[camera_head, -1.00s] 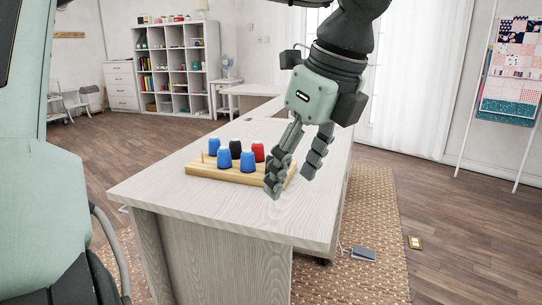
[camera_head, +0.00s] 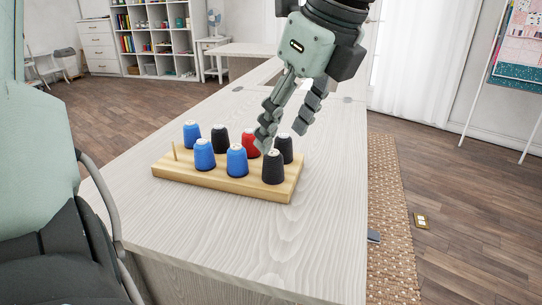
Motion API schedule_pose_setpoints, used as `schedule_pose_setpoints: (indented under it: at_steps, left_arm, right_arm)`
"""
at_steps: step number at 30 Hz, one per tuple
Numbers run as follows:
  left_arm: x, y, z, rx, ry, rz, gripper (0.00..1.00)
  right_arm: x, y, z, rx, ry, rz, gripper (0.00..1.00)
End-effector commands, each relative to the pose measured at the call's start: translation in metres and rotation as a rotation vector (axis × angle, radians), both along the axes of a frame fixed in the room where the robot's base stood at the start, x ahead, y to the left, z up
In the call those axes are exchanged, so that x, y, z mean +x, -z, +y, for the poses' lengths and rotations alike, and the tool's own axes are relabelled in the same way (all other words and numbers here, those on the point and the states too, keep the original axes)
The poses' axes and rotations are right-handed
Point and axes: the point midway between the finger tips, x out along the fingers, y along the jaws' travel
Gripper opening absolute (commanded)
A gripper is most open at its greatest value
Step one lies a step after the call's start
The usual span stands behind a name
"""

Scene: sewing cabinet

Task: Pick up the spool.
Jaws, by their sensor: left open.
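Several cone-shaped thread spools stand upright on a wooden rack (camera_head: 225,184) on the table. Blue spools (camera_head: 204,155) are at the left and middle, with a red spool (camera_head: 249,142) in the back row. Black spools stand in the back row, at the back right (camera_head: 284,150) and at the front right (camera_head: 273,167). My left gripper (camera_head: 280,138) is open and points down by the rack's right end. One finger covers part of the red spool; the other is near the back-right black spool. Contact cannot be told. My right gripper is out of view.
A bare peg (camera_head: 174,152) stands at the rack's left end. The pale wood table (camera_head: 235,245) is clear in front of and right of the rack. A white shelf (camera_head: 155,45) and another table (camera_head: 250,50) are farther back.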

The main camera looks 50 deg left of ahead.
Motion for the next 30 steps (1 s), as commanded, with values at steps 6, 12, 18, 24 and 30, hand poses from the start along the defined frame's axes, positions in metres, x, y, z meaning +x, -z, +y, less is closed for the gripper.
schedule_pose_setpoints:
  at_steps: [6,12,18,24,30]
  left_arm:
    - [0.000,0.021,0.008,-0.003,0.000,0.004,0.57]
    - [0.004,0.045,0.018,-0.005,0.000,0.006,0.57]
    - [0.006,0.068,0.029,-0.004,-0.002,0.002,0.57]
    - [0.006,0.071,0.030,-0.002,-0.001,-0.002,0.57]
    - [0.006,0.071,0.030,-0.001,-0.003,-0.001,0.43]
  right_arm:
    - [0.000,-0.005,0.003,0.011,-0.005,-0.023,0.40]
    - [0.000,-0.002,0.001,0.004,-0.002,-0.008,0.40]
    - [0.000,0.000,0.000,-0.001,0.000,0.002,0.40]
    - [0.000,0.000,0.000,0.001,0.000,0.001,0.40]
    - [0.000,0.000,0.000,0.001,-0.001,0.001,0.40]
